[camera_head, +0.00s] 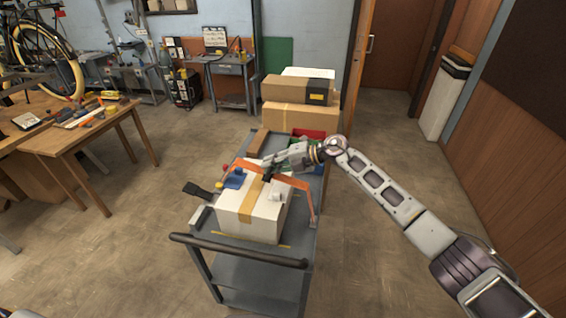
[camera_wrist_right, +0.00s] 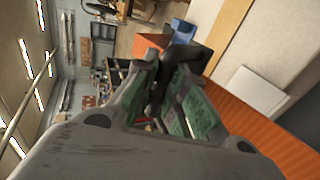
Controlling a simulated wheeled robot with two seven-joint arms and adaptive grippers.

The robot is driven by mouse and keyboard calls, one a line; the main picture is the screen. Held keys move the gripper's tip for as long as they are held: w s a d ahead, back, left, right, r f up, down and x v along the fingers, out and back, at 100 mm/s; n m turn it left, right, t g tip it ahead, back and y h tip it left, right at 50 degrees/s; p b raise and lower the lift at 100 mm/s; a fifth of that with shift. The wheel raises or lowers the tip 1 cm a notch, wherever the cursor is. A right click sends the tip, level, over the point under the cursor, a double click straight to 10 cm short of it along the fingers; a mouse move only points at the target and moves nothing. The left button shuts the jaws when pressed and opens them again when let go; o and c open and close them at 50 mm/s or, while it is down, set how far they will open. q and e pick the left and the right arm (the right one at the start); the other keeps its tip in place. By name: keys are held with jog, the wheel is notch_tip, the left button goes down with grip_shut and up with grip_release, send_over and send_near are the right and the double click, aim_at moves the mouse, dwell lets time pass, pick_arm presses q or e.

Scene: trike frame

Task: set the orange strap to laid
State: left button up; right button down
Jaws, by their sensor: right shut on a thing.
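The orange strap (camera_head: 295,182) runs across the top of a white box (camera_head: 252,222) with tan tape; its right end hangs down beside the box. My right gripper (camera_head: 267,177) is over the box top, shut on the strap, and its fingers hide the part between them. In the right wrist view the strap (camera_wrist_right: 268,132) is a broad orange band at lower right, and more orange shows beyond the fingertips (camera_wrist_right: 160,60).
The box stands on a grey cart (camera_head: 240,270) with a dark push handle (camera_head: 240,250). A blue piece (camera_head: 235,178) lies on the box's left part. Cardboard boxes (camera_head: 300,116) stand behind the cart. A wooden table (camera_head: 75,135) is at left; floor around the cart is clear.

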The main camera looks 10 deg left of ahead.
aim_at(260, 169)
jog(key=shift+h, duration=0.6)
jog(key=b+x, duration=0.1)
jog(key=x, duration=0.4)
jog(key=shift+a+f, duration=0.15)
jog(key=shift+f, duration=0.2)
jog(key=shift+a+f, duration=0.7)
jog(key=shift+f, duration=0.05)
jog(key=c, duration=1.5)
grip_release()
jog(key=shift+f, duration=0.1)
jog(key=shift+o, duration=0.2)
jog(key=shift+d, duration=0.2)
jog(key=shift+v, duration=5.8)
